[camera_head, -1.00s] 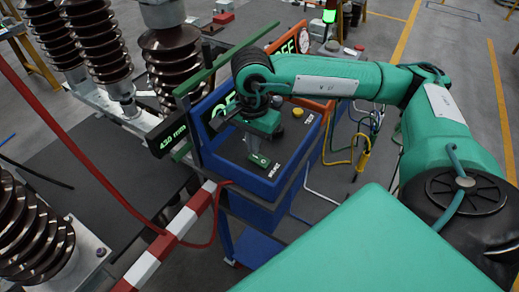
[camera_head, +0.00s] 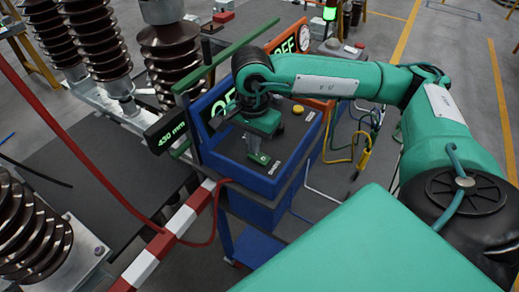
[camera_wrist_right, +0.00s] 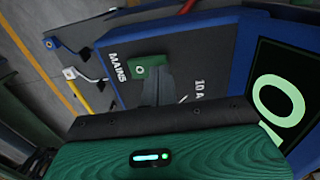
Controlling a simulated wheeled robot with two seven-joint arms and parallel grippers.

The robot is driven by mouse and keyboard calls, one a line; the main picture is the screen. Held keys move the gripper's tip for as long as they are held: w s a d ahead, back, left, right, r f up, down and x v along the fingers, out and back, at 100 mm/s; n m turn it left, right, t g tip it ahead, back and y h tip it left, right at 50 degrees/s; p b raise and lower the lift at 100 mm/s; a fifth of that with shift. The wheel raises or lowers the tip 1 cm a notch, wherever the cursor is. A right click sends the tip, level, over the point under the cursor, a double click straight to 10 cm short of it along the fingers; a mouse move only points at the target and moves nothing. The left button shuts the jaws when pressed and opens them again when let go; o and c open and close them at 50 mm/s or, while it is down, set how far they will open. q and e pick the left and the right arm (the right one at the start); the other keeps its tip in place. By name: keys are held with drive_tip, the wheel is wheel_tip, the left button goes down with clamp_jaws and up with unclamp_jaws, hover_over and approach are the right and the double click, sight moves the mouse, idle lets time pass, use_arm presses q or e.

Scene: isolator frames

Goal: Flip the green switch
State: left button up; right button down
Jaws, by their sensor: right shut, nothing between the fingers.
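The green switch (camera_head: 258,158) is a small rocker with a white mark, on the dark sloping top of a blue-framed control box (camera_head: 263,183). It also shows in the right wrist view (camera_wrist_right: 148,66), near the word MAINS. My right gripper (camera_head: 254,148) points down at the switch from above, with its fingers shut and empty. In the right wrist view the grey fingertips (camera_wrist_right: 157,84) overlap the lower right edge of the switch; I cannot tell whether they touch it. My left gripper is not in view.
A yellow knob (camera_head: 298,111) sits behind the switch. A lit display (camera_head: 222,104) is on the box's left side, partly hidden by my arm. A red-white barrier (camera_head: 165,240), red cable (camera_head: 215,225) and brown insulators (camera_head: 30,230) stand to the left.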

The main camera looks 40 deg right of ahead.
drive_tip(key=shift+f+b, duration=0.5)
drive_tip(key=shift+r, duration=0.1)
drive_tip(key=shift+r+p, duration=1.4)
drive_tip(key=shift+r, duration=2.05)
drive_tip(key=shift+s+f, duration=0.1)
